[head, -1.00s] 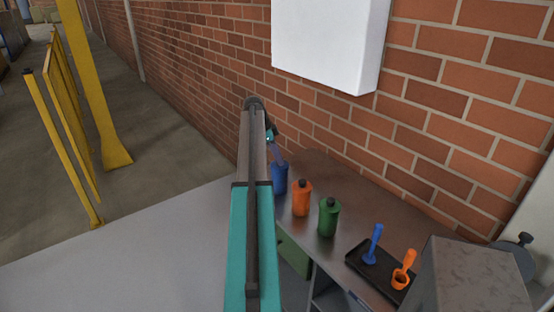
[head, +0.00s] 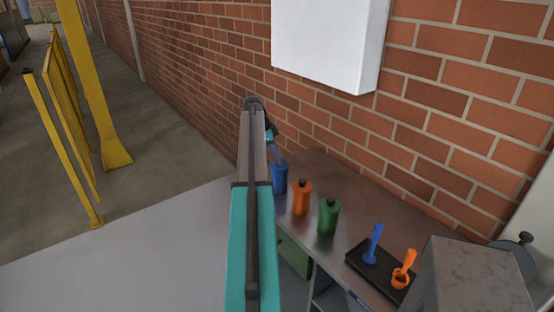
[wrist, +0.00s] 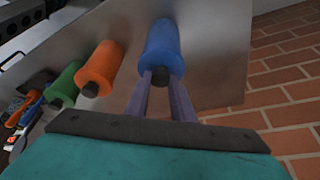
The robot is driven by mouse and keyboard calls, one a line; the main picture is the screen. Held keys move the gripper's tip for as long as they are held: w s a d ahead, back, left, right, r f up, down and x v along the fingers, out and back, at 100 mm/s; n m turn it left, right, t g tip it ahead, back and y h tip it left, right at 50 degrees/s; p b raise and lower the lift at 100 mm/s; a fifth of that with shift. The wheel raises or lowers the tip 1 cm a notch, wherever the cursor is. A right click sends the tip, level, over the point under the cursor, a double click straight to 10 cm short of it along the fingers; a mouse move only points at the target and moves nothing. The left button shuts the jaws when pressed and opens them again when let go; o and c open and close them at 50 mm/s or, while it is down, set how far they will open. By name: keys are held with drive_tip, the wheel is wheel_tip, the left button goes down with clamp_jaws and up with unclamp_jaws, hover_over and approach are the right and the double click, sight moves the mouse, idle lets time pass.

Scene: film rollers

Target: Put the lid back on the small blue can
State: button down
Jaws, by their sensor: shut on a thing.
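The small blue can (head: 279,178) stands at the left end of the metal bench; it also shows in the wrist view (wrist: 160,43). My gripper (wrist: 161,77) is over its top, with its two purple fingers shut on a dark round lid (wrist: 160,76). The lid lines up with the can's top and seems to touch it; I cannot tell whether it is fully seated. In the head view my gripper (head: 278,155) is partly behind my arm and the lid cannot be made out.
An orange can (head: 301,198) and a green can (head: 328,217), both with dark lids, stand to the right of the blue can. A black tray (head: 357,261) holds a blue and an orange tool. A brick wall (head: 430,140) runs behind the bench, with a white box (head: 320,45) above.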

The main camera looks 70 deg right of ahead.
idle(0.7)
drive_tip(key=c, duration=1.5)
unclamp_jaws()
drive_tip(key=o, duration=0.5)
drive_tip(key=shift+r, duration=0.15)
drive_tip(key=shift+s+r+p, duration=0.1)
drive_tip(key=shift+r+p, duration=1.1)
drive_tip(key=shift+r, duration=2.15)
clamp_jaws()
drive_tip(key=shift+f+b, duration=1.2)
drive_tip(key=shift+f, duration=1.4)
